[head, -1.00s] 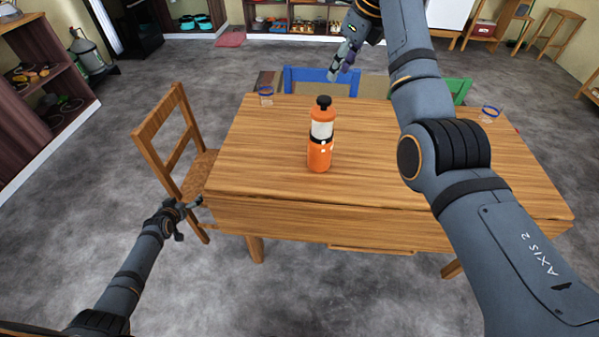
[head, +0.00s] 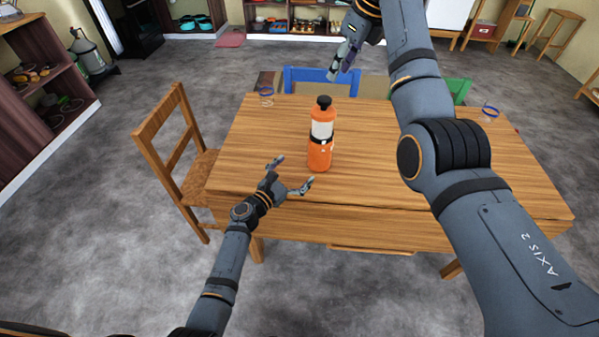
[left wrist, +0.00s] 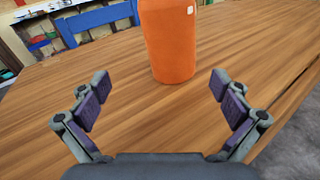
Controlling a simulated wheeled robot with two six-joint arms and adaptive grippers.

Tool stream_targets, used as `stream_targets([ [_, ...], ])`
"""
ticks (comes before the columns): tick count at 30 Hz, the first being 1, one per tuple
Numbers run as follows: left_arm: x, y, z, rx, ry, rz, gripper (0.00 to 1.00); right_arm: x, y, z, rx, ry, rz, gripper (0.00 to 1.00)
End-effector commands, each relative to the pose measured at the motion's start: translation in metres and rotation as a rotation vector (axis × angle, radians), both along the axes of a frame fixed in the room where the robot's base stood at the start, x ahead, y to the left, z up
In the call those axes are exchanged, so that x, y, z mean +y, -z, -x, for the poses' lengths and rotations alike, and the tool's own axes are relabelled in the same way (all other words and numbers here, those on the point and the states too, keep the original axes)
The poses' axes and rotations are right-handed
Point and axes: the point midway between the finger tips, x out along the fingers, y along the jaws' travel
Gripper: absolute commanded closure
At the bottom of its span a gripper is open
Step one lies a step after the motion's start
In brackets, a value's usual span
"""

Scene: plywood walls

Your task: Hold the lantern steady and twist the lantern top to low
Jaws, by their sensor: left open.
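The orange lantern (head: 319,155) stands upright on the wooden table, with a pale middle band and a black top (head: 324,102). My left gripper (head: 293,173) is open at the table's front edge, just short of the lantern and to its lower left. In the left wrist view the lantern's orange lower body (left wrist: 168,40) stands ahead, beyond and between the spread fingers (left wrist: 160,95), not touched; its top is out of that view. My right gripper (head: 341,62) hangs high beyond the lantern, its fingers appearing apart with nothing between them.
The wooden table (head: 260,150) is mostly clear around the lantern. Small glasses stand at its far left (head: 266,97) and far right (head: 489,113). A wooden chair (head: 170,150) is at the left, a blue chair (head: 320,77) and a green chair (head: 457,90) behind.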

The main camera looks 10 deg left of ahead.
Motion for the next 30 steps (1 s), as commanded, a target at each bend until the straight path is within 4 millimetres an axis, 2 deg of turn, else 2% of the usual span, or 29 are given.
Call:
stream_targets([
  [3,-0.013,0.001,0.009,0.047,0.007,0.125,0.0,0.0,0.0,0.0,0.0,0.0,0.0,0.62],
  [9,-0.016,0.0,0.006,0.052,0.008,0.143,0.0,0.0,0.0,0.0,0.0,0.0,0.0,0.62],
  [14,-0.03,-0.001,-0.015,0.051,0.01,0.143,0.0,0.0,0.0,0.0,0.0,0.0,0.0,0.62],
  [21,-0.056,0.0,-0.057,0.052,0.009,0.14,0.0,0.0,0.0,0.0,0.0,0.0,0.0,0.62],
  [30,-0.069,0.001,-0.078,0.051,0.008,0.138,0.0,0.0,0.0,0.0,0.0,0.0,0.0,0.62],
])
